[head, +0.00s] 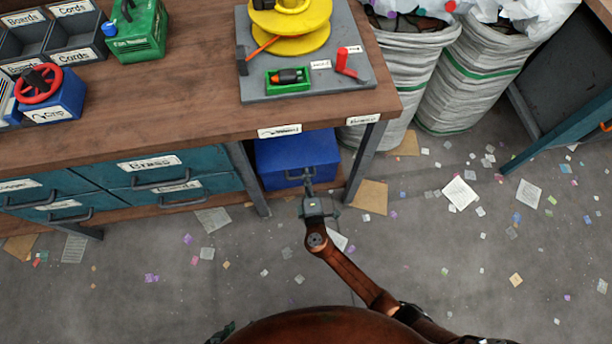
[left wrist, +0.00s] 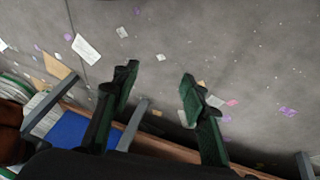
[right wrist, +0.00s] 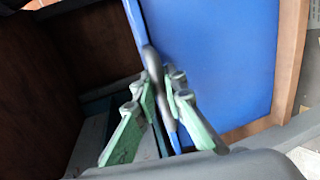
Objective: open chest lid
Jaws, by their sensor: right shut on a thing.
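The blue chest (head: 290,150) stands under the workbench, between its legs, with a grey handle on the side facing me. My right gripper (head: 308,187) reaches in from below and is at this handle. In the right wrist view the fingers (right wrist: 168,100) are closed around the grey handle (right wrist: 152,62) beside the blue panel of the chest (right wrist: 225,60). I cannot tell whether the lid is raised. My left gripper (left wrist: 155,88) is open and empty, above the floor. Part of the blue chest also shows in the left wrist view (left wrist: 72,138).
The workbench top (head: 180,85) overhangs the chest, with a metal leg (head: 248,180) to its left and another (head: 363,160) to its right. Teal drawers (head: 130,178) are on the left. White sacks (head: 470,80) stand at the right. Paper scraps litter the open floor.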

